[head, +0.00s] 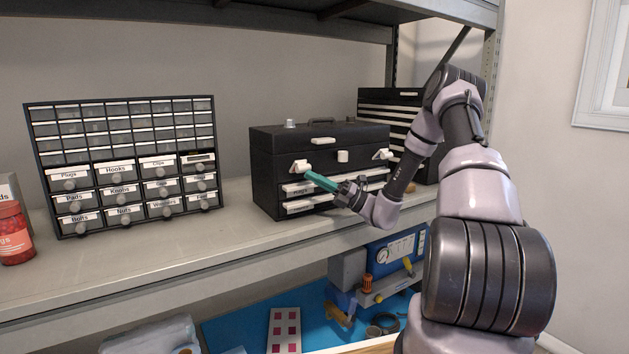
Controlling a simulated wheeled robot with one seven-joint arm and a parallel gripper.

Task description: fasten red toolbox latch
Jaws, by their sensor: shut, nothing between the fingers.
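A black toolbox (275,144) with white fittings stands on the shelf; no red toolbox shows. A white latch (299,166) is on its front at the left, another white latch (383,154) is at the right, and a small white piece (343,156) sits between them. The side latches seem to stick out from the front, but I cannot tell whether they are fastened. My gripper (310,176), with teal fingers, is shut and empty. Its tips are just below and right of the left latch; I cannot tell whether they touch it.
A small-parts drawer cabinet (105,150) stands to the left, with a red jar (13,235) beyond it. A black drawer unit (374,107) is behind the toolbox at right. The shelf front (190,240) is clear; a rack post is at the right.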

